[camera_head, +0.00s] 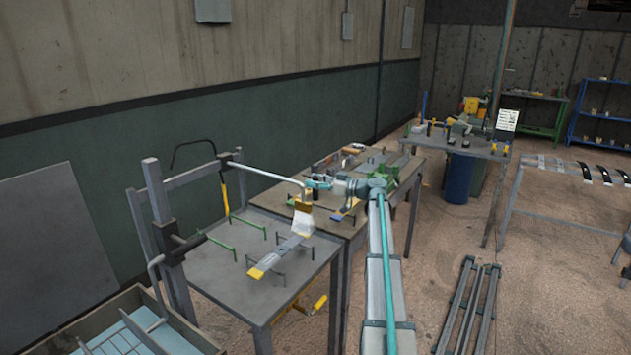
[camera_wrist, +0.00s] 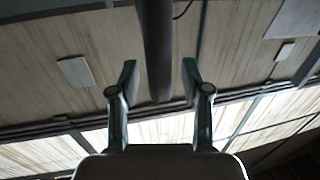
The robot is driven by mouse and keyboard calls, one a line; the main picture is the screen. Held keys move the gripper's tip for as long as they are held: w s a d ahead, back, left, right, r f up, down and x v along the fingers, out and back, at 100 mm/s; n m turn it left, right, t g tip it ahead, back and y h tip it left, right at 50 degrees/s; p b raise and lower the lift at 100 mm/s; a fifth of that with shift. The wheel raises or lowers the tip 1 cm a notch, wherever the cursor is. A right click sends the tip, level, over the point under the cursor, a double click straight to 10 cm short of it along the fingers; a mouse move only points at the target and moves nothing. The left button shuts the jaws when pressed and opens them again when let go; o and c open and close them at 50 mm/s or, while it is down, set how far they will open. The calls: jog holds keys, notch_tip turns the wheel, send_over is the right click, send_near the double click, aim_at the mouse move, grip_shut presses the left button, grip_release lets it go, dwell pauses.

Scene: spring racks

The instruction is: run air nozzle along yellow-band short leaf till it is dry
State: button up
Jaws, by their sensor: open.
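In the head view, a short grey leaf with a yellow band (camera_head: 276,257) lies slantwise across low stands on the near table; its yellow end points toward the front left. My gripper (camera_head: 308,184) is open, above and beyond the leaf. A pale tube from the rack post reaches to it. In the wrist view, a dark round tube (camera_wrist: 158,50) runs between the two open fingers of my gripper (camera_wrist: 159,88), with gaps on both sides. A slim yellow tool (camera_head: 225,196) hangs beside the post; I cannot tell which piece is the air nozzle. A white, brown-topped thing (camera_head: 302,218) stands by the leaf's far end.
The near table (camera_head: 213,274) also bears green rods. A second table with parts adjoins behind.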

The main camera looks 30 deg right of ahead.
grip_shut()
dwell(0.4)
